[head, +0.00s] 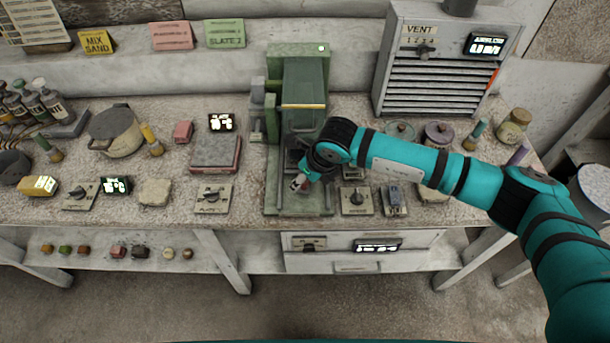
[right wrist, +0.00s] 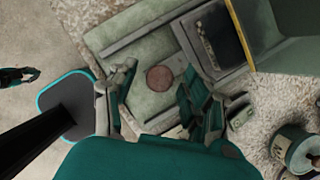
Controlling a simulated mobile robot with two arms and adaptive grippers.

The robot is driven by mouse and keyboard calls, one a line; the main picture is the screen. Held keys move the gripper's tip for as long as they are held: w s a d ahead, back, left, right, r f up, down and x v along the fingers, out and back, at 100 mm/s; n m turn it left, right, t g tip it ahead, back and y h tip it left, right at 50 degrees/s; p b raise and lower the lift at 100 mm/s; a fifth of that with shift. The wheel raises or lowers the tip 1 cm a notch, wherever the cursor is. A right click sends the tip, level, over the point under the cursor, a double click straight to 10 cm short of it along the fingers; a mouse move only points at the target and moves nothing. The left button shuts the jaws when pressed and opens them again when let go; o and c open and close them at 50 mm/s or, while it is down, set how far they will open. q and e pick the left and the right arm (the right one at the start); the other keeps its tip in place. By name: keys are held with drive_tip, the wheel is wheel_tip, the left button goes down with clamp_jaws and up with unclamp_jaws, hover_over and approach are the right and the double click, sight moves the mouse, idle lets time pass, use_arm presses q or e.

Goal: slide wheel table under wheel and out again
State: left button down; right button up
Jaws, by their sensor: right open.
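The green grinding machine (head: 298,85) stands at the middle of the bench. Its yellow-edged hood shows in the right wrist view (right wrist: 285,35); I cannot make out the wheel. A dark square-topped table (right wrist: 220,35) sits on the machine's bed, at the hood side, partly hidden by my arm in the head view. My right gripper (head: 300,183) is above the front of the bed. In the right wrist view its fingers (right wrist: 165,107) are apart, with a round reddish-brown knob (right wrist: 159,77) between and beyond them. Contact is unclear. A small dark gripper, seemingly my left (right wrist: 25,76), shows far left there.
A vented grey cabinet (head: 445,60) stands behind right. My right arm crosses the bench's right side.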

clamp_jaws()
drive_tip(key=w+b, duration=0.3)
drive_tip(key=shift+w+f+b, duration=0.15)
drive_tip(key=shift+f+b, duration=0.05)
drive_tip(key=shift+b, duration=0.1)
drive_tip(key=shift+w+r, duration=0.15)
drive_tip(key=shift+w, duration=0.35)
drive_tip(key=shift+r, duration=0.1)
unclamp_jaws()
drive_tip(key=shift+s, duration=0.1)
